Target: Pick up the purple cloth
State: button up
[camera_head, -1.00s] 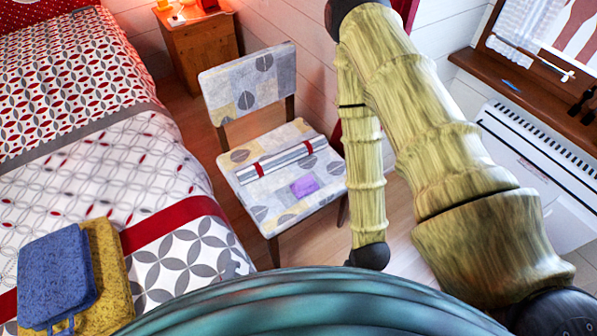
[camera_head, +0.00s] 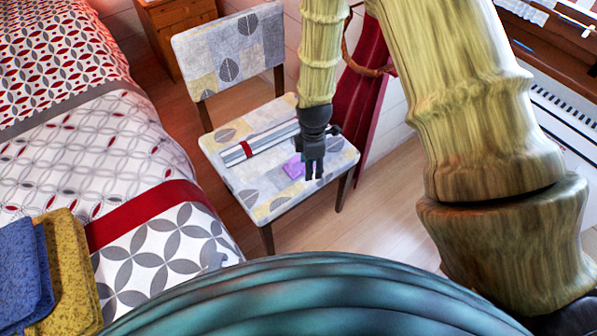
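The purple cloth (camera_head: 292,168) is a small, flat patch on the patterned seat of the chair (camera_head: 262,188). My gripper (camera_head: 314,178) is dark and points down over the seat. In the picture it is just right of the cloth and covers part of the cloth's right side. Its height above the seat is hard to judge. The fingers look close together, but I cannot tell whether they are open or shut. I see nothing held between them.
The chair back (camera_head: 230,55) rises behind the seat. The bed (camera_head: 120,165) is at left, with folded blue (camera_head: 20,275) and yellow (camera_head: 70,270) cloths. A red curtain (camera_head: 368,110) hangs at right.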

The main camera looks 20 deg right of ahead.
aim_at(299, 157)
jog(key=w+r+n+b, duration=0.1)
jog(key=w, duration=0.1)
jog(key=w+r+n, duration=0.2)
jog(key=w+a+r+n+b, duration=0.1)
jog(key=w, duration=0.1)
jog(key=shift+w+a+r+n+b, duration=0.1)
jog(key=shift+w+r+n+b, duration=0.1)
jog(key=shift+n+b, duration=0.2)
notch_tip(299, 157, down, 4)
jog(key=shift+f+b, duration=0.25)
jog(key=shift+b, duration=0.05)
jog(key=shift+w+a+f+b, duration=0.1)
jog(key=shift+f+b, duration=0.1)
jog(key=shift+f, duration=0.8)
jog(key=shift+w+a+f+b, duration=0.1)
jog(key=shift+w+f+b, duration=0.05)
jog(key=shift+f, duration=0.9)
jog(key=shift+w+f+b, duration=0.1)
jog(key=shift+f+b, duration=0.1)
jog(key=shift+f, duration=0.8)
jog(key=shift+c, duration=0.4)
jog(key=c, duration=1)
